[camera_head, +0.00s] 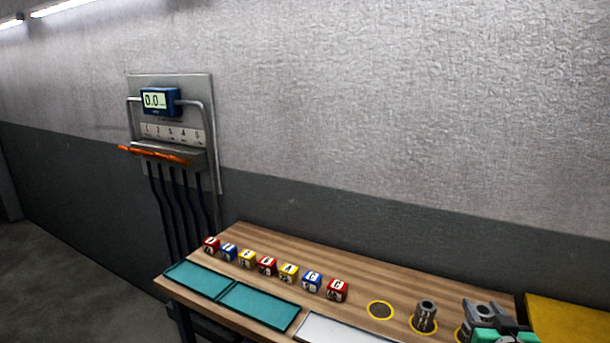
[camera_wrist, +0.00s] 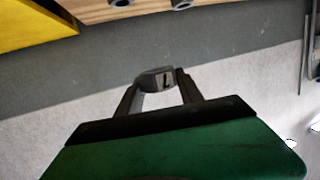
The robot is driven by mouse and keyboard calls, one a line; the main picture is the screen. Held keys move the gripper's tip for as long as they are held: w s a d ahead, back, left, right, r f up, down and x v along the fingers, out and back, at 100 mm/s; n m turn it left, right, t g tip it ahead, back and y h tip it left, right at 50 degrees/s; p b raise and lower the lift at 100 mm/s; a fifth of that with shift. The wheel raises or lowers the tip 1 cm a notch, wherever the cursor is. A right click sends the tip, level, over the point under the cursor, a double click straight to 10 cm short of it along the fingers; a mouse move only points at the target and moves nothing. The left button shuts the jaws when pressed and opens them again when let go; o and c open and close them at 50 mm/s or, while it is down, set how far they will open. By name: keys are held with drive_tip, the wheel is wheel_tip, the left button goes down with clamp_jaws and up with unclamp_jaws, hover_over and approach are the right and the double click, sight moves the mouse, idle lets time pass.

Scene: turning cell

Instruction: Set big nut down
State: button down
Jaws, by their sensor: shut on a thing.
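The big nut (camera_wrist: 154,80) is a grey block-like piece with a dark letter L on its face. In the wrist view it sits between the two fingertips of my gripper (camera_wrist: 158,84), which is shut on it. In the head view my gripper (camera_head: 491,318) shows at the lower right, above the right end of the wooden bench (camera_head: 350,279). The nut is hard to separate from the fingers there.
Several lettered cubes (camera_head: 288,272) stand in a row on the bench. Teal trays (camera_head: 257,306) and a pale plate (camera_head: 335,331) lie along its front. A yellow surface (camera_head: 568,325) adjoins at right. A wall panel with a display (camera_head: 160,100) hangs at left.

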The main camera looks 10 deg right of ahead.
drive_tip(key=w+a+f+n+y, duration=0.2)
drive_tip(key=w+a+y, duration=0.1)
drive_tip(key=a, duration=0.6)
drive_tip(key=w+a+f+n+y, duration=0.2)
drive_tip(key=w+a+y, duration=0.1)
drive_tip(key=a, duration=0.7)
drive_tip(key=w+a+f+n+y, duration=0.2)
drive_tip(key=w+a+n+y, duration=0.1)
drive_tip(key=a, duration=0.7)
drive_tip(key=shift+f, duration=0.15)
drive_tip(key=shift+s, duration=0.1)
